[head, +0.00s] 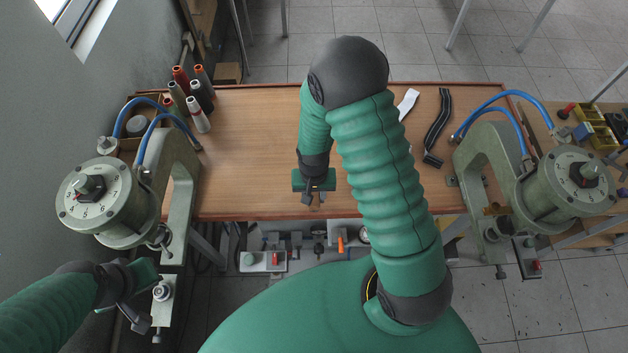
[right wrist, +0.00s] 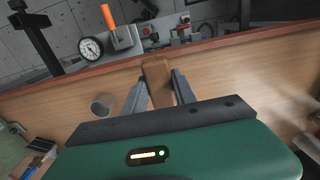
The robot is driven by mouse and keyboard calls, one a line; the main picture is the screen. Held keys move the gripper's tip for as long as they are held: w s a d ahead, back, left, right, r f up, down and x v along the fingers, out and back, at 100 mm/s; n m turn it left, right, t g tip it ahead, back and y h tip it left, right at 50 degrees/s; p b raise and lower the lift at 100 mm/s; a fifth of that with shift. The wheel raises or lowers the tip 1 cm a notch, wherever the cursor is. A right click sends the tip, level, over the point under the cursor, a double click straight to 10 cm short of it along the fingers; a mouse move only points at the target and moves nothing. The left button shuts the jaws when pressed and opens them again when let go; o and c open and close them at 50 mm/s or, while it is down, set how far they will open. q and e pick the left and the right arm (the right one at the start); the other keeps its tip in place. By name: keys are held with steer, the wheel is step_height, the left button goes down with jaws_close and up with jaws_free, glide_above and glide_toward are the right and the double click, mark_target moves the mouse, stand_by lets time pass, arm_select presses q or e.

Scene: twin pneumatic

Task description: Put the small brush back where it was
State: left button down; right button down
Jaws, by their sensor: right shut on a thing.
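My right gripper (head: 313,198) hangs over the front edge of the wooden bench, near its middle. In the right wrist view its two fingers (right wrist: 158,88) are shut on a brown wooden piece (right wrist: 156,78), which looks like the handle of the small brush. No bristles can be made out, and the lower part is hidden behind the gripper body. In the head view the brush is too small to make out. My left gripper (head: 140,314) is at the lower left, beside the base of the left press. Whether its fingers are open cannot be told.
Pneumatic presses stand left (head: 100,200) and right (head: 560,185) of the bench (head: 245,150). White (head: 408,103) and black (head: 437,125) strips lie right of my arm. A grey cylinder (right wrist: 103,105) is near the right gripper. The bench's middle left is clear.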

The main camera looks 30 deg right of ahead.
steer(key=w+d, duration=0.1)
steer(key=w+d+p, duration=0.1)
steer(key=w, duration=0.1)
steer(key=w+d, duration=0.1)
steer(key=shift+w+f, duration=0.2)
steer(key=shift+w, duration=0.15)
steer(key=shift+w+d+f+p, duration=0.15)
steer(key=shift+w+p, duration=0.05)
steer(key=shift+p, duration=0.15)
step_height(320, 180, down, 3)
steer(key=shift+s+f+p, duration=0.1)
steer(key=shift+p, duration=0.7)
steer(key=shift+f, duration=0.15)
steer(key=c, duration=1)
jaws_free()
